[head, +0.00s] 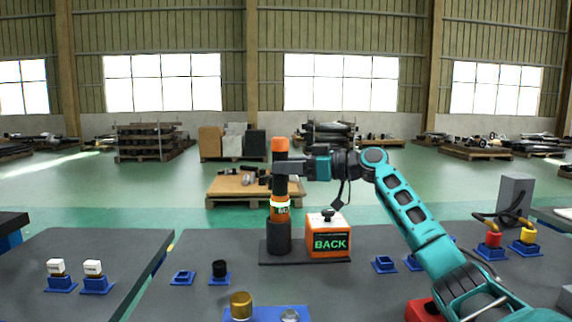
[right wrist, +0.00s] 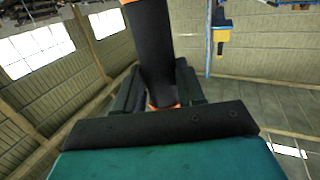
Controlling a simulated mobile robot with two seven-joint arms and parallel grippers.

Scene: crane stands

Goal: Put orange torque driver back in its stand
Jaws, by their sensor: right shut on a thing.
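The orange torque driver (head: 280,208) stands upright, with an orange top, a black grip and an orange lower part with a pale band. Its lower end is at the dark cylindrical stand (head: 279,238); I cannot tell how deep it sits. My right gripper (head: 283,167) is shut on the driver's black grip, well above the stand. In the right wrist view the black grip (right wrist: 155,50) runs between the fingers. The stand is on a dark base plate beside an orange box marked BACK (head: 330,240). My left gripper is not in view.
Blue holders with white-topped pieces (head: 94,270) stand on the left table. A blue holder with a black knob (head: 220,270), an empty blue holder (head: 384,264) and a brass cylinder (head: 241,305) are on the table. Red and yellow connectors (head: 527,238) are at right.

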